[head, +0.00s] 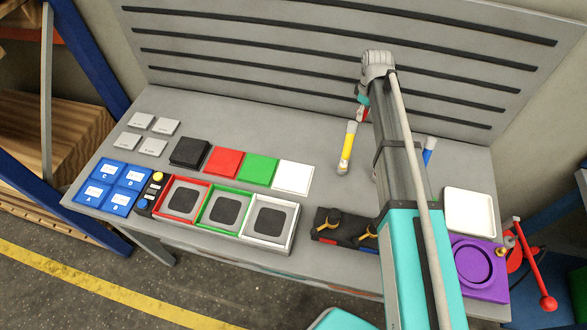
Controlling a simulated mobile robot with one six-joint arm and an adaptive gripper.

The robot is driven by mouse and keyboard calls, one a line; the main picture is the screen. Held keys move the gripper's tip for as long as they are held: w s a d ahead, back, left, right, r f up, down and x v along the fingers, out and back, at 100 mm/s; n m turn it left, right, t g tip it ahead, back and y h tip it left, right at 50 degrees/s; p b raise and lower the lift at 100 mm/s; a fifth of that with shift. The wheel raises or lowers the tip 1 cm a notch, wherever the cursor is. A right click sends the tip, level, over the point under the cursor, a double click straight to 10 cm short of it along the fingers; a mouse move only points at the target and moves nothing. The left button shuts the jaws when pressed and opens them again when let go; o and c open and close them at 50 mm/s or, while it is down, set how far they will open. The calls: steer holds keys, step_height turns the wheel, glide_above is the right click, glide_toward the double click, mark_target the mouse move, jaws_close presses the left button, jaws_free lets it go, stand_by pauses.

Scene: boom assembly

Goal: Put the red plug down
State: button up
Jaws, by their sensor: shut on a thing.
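My gripper (363,103) is at the far end of my arm, over the back part of the table (262,120). It is small in the picture and partly hidden by my arm. A small red piece, which looks like the red plug (361,115), shows at its tip, and the gripper is shut on it. Just below it in the picture is a yellow cylinder with pale ends (347,148). I cannot tell whether the plug touches the cylinder or the table.
A blue piece (429,149) shows right of my arm. Red (222,162), green (259,169), white (294,176) and black (189,152) squares lie left, behind framed trays (268,221). A white tray (469,212) and purple block (497,285) are right.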

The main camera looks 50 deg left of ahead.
steer(key=w+d+f+b, duration=0.8)
steer(key=shift+w+d, duration=0.2)
steer(key=shift+w, duration=0.05)
steer(key=shift+w+d+f+b, duration=0.4)
steer(key=shift+w+f+b, duration=0.05)
steer(key=shift+f+b, duration=0.05)
stand_by(0.4)
steer(key=shift+w+d+f+b, duration=0.3)
steer(key=shift+f+b, duration=1.7)
steer(key=shift+f, duration=0.05)
steer(key=shift+f, duration=0.1)
